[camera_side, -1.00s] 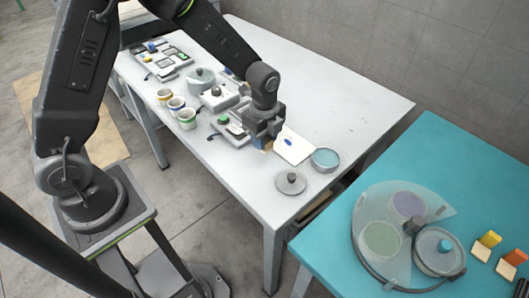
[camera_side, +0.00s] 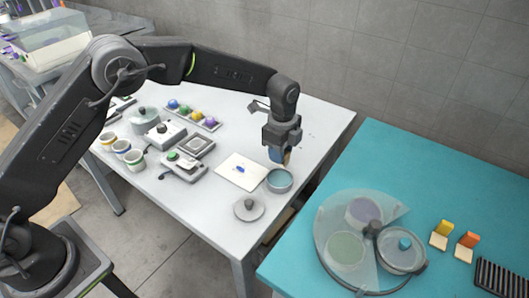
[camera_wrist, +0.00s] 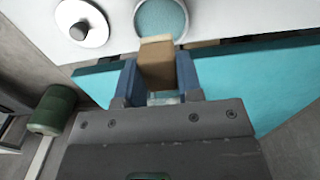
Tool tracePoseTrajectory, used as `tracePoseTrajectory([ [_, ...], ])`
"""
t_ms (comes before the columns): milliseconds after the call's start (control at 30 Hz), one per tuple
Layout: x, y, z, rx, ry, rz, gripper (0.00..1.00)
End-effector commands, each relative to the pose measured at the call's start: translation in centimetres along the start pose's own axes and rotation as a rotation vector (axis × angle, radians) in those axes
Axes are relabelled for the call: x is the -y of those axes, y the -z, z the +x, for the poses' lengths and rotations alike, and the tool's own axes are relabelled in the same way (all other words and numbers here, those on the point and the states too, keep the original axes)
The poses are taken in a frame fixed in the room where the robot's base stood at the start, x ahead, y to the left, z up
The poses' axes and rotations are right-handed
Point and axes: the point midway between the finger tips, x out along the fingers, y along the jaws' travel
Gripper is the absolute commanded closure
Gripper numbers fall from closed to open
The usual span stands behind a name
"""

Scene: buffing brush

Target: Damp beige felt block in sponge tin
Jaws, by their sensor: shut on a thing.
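My gripper (camera_side: 280,154) is shut on the beige felt block (camera_side: 288,158), which points downward. The sponge tin (camera_side: 279,181) is a round grey tin with a teal sponge inside, on the white table. In the side view the gripper and block are just above the tin's back rim; I cannot tell whether the block touches it. In the wrist view the block (camera_wrist: 157,62) sits between the blue fingers of my gripper (camera_wrist: 158,75). The tin (camera_wrist: 161,18) lies just beyond the block's pale tip, and its sponge shows clear.
A grey lid with a knob (camera_side: 248,208) and a white card with a blue mark (camera_side: 241,171) lie by the tin. Switch boxes, cups and a tray of coloured knobs (camera_side: 194,115) stand left. A turquoise table (camera_side: 420,190) on the right bears a round machine (camera_side: 368,245).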

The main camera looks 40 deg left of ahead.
Motion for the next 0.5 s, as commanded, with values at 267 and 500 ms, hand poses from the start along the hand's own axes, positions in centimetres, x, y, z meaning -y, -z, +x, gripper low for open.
tracePoseTrajectory([
  [267,0.1,0.1,2.0,0.001,-0.002,0.0,0.88],
  [500,0.1,0.1,4.4,0.001,-0.002,0.0,0.88],
])
